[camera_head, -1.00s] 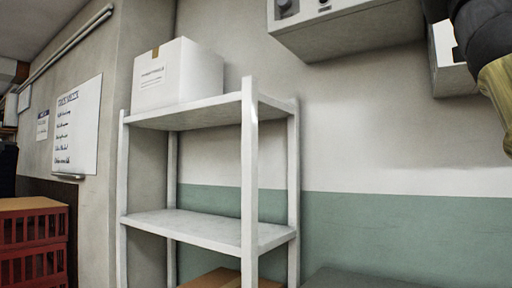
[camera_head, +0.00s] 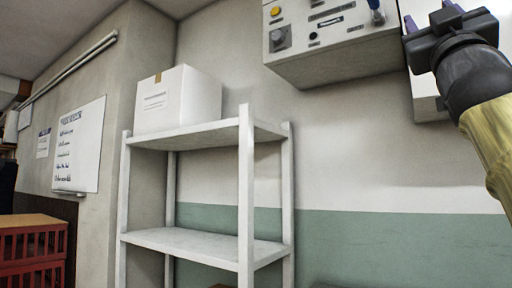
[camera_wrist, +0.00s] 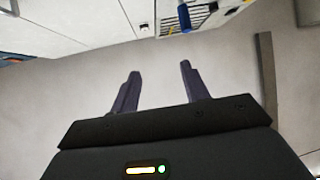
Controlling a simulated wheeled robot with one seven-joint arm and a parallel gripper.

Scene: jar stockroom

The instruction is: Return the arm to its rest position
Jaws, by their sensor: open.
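My gripper (camera_head: 429,14) is at the top right of the head view, on the end of my raised arm, in front of the upper wall. In the wrist view my gripper (camera_wrist: 160,70) shows two dark fingers well apart with nothing between them. The fingers are open and empty. Beyond them in the wrist view is a plain pale surface, with white panels across the top. My arm's lower part is cut off by the right edge of the head view.
A wall-mounted control box (camera_head: 330,62) with a yellow button and knobs is left of my gripper. A white shelf rack (camera_head: 246,200) holds a white carton (camera_head: 190,98) on top; its middle shelf is bare. Red crates (camera_head: 32,248) stand lower left. A whiteboard (camera_head: 80,145) hangs on the left wall.

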